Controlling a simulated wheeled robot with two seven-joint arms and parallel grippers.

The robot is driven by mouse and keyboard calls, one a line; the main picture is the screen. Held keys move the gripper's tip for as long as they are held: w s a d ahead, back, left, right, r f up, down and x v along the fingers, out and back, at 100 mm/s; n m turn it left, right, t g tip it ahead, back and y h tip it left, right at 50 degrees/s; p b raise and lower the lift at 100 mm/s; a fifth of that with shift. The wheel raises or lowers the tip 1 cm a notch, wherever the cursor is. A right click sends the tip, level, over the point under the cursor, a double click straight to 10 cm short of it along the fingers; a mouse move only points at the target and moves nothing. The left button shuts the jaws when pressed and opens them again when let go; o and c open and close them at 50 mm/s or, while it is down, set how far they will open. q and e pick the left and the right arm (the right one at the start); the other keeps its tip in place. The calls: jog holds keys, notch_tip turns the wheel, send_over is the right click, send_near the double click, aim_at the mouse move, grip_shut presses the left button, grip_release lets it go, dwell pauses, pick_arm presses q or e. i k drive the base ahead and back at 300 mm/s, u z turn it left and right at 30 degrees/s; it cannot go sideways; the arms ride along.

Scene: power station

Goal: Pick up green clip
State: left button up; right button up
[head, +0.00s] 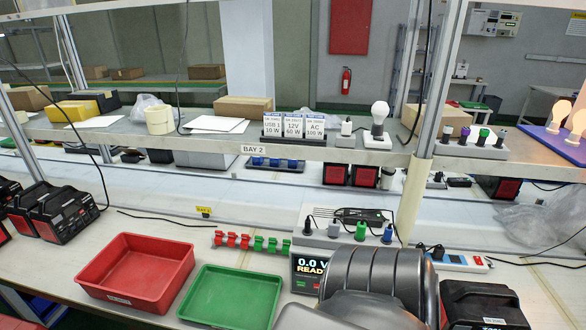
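Several green clips (272,245) stand in a row on the lower bench, near its middle. Several red clips (231,240) continue the same row to the left. The clips appear to sit on a narrow rail or strip, but its detail is too small to tell. The green clips stand behind the green tray (232,297) and left of a small display reading 0.0 V (308,272). Neither of my grippers is in view, and nothing is seen touching the clips.
A red tray (135,270) sits left of the green tray. A power strip with coloured plugs (345,237) stands right of the clips. A large dark grey rounded shape hides the bench at the lower right. The shelf labelled BAY 2 (254,149) overhangs behind.

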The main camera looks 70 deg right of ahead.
aim_at(286, 243)
jog(key=z, duration=2.05)
jog(key=k, duration=0.6)
jog(key=u, duration=0.4)
jog(key=i, duration=0.35)
jog(key=u, duration=0.6)
jog(key=i, duration=0.95)
jog(key=z, duration=0.25)
